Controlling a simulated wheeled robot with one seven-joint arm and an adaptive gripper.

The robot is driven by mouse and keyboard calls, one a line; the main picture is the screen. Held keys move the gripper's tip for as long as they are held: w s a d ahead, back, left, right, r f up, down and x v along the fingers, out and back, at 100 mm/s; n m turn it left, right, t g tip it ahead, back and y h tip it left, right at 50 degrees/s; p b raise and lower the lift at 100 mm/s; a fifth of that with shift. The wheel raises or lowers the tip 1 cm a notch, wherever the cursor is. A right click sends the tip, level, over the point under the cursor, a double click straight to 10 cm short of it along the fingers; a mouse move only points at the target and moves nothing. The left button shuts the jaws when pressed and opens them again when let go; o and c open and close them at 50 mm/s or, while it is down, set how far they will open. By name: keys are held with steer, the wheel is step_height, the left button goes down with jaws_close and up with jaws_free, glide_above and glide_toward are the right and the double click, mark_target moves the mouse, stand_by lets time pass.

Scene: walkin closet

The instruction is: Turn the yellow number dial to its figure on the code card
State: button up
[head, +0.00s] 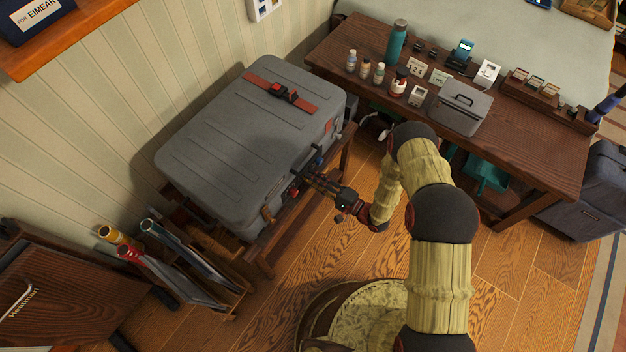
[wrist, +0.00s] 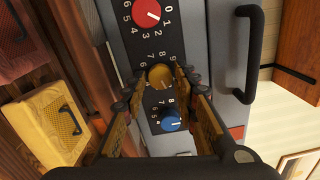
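The yellow number dial (wrist: 160,77) is on a dark plate on the grey case's side, with white figures around it. A red dial (wrist: 148,13) is above it and a blue dial (wrist: 171,121) below it in the wrist view. My gripper (wrist: 161,74) has a fingertip on either side of the yellow dial, very close to it; whether they press on it is unclear. The yellow dial's pointer cannot be made out. In the head view my gripper (head: 312,182) is at the case's front side. A small white card (head: 416,67) with dark figures stands on the desk; its figures are too small to read surely.
The grey case (head: 245,140) with a red strap rests on a wooden stand. A black handle (wrist: 255,50) is right of the dials in the wrist view. The desk (head: 540,150) holds bottles, cards and a grey box (head: 461,108). A rack with rolls (head: 180,265) stands lower left.

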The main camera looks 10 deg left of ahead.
steer(key=shift+o, duration=1.3)
steer(key=shift+s, duration=0.1)
steer(key=v, duration=1.2)
steer(key=shift+f, duration=0.15)
